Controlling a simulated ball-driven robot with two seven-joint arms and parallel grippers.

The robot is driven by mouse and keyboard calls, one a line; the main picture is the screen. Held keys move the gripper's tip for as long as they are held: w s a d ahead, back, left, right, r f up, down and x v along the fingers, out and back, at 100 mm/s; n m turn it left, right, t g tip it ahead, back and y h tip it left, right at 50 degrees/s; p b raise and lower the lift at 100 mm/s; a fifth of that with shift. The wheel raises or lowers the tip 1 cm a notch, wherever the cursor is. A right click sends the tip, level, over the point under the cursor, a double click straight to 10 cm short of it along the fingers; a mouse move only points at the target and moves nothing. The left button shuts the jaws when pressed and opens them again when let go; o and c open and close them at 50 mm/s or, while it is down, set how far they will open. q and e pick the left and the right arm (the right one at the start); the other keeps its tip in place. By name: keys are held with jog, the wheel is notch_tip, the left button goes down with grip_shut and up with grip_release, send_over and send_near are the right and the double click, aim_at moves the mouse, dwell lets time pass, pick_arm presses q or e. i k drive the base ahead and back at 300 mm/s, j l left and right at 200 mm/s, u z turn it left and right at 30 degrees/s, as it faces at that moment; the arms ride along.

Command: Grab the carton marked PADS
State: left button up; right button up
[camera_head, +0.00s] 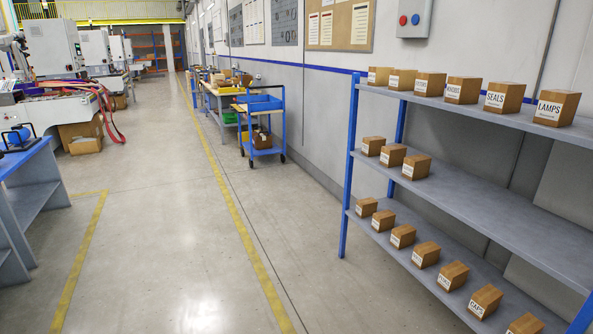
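Several brown cartons with white labels stand on a blue-framed grey shelf rack at the right in the head view. On the top shelf (546,131), the carton marked SEALS (505,97) and the carton marked LAMPS (556,107) can be read. The middle shelf (500,210) holds three cartons (392,155) at its left end. The bottom shelf holds a slanting row of several cartons (426,254). Most labels are too small or angled to read, so I cannot tell which carton is marked PADS. Neither gripper is in view.
The concrete floor (170,240) left of the rack is clear, with yellow lines. A blue trolley (262,104) stands by the wall farther back. A blue-topped bench (30,160) is at the left edge. A red hose (108,115) hangs near the machines.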

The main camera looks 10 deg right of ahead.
aim_at(372, 146)
jog(key=i+z, duration=0.45)
jog(key=i+j+z, duration=0.3)
jog(key=i+z, duration=0.15)
jog(key=i, duration=0.15)
